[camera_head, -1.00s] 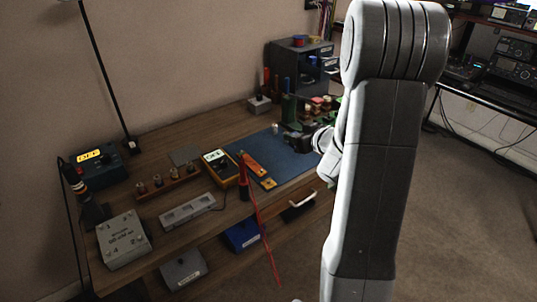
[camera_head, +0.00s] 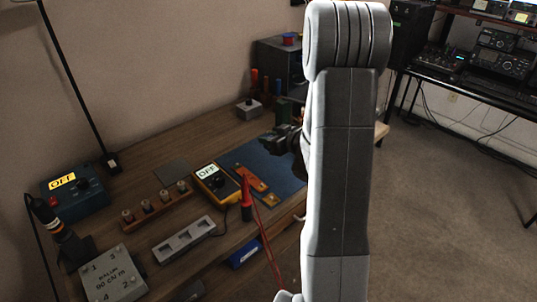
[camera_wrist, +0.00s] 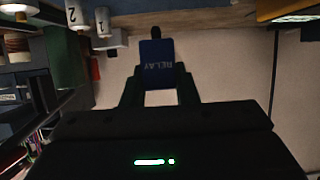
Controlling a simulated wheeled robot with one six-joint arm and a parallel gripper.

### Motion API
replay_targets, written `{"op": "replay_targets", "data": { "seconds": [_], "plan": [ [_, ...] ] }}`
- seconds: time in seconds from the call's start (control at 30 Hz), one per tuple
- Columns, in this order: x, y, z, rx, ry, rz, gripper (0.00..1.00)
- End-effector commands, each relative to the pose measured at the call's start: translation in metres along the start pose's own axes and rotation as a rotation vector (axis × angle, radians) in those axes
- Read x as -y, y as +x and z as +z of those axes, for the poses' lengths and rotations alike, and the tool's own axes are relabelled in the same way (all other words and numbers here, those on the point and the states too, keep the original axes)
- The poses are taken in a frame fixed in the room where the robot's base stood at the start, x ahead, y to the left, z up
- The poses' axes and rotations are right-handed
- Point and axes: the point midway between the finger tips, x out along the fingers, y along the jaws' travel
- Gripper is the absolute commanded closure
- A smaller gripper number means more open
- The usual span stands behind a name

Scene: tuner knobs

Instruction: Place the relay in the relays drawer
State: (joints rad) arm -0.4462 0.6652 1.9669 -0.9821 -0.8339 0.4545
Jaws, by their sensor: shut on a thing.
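A blue block labelled RELAY (camera_wrist: 157,60) sits between the fingertips of my gripper (camera_wrist: 158,84) in the wrist view. My gripper is shut on it and holds it in the air. In the head view my gripper (camera_head: 284,138) is a dark shape above the far part of the bench, partly hidden by my arm; the relay cannot be made out there. A blue-fronted drawer (camera_head: 244,252) and a grey box or drawer front (camera_head: 190,291) show under the bench's front edge. I cannot read which is the relays drawer.
A dark cabinet (camera_head: 276,65) stands at the back of the bench. A blue mat (camera_head: 262,160), yellow meter (camera_head: 214,180), red probe (camera_head: 246,206), grey slotted block (camera_head: 184,240) and calibration box (camera_head: 112,272) occupy the bench. Open carpet (camera_head: 460,210) lies to the right.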

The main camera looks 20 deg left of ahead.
Motion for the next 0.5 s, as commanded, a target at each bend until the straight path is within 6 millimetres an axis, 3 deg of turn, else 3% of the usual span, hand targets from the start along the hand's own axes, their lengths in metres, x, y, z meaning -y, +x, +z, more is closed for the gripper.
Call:
{"op": "replay_targets", "data": {
  "seconds": [0.5],
  "plan": [
    [0.000,0.019,0.047,-0.001,0.000,0.000,0.96]
  ]
}}
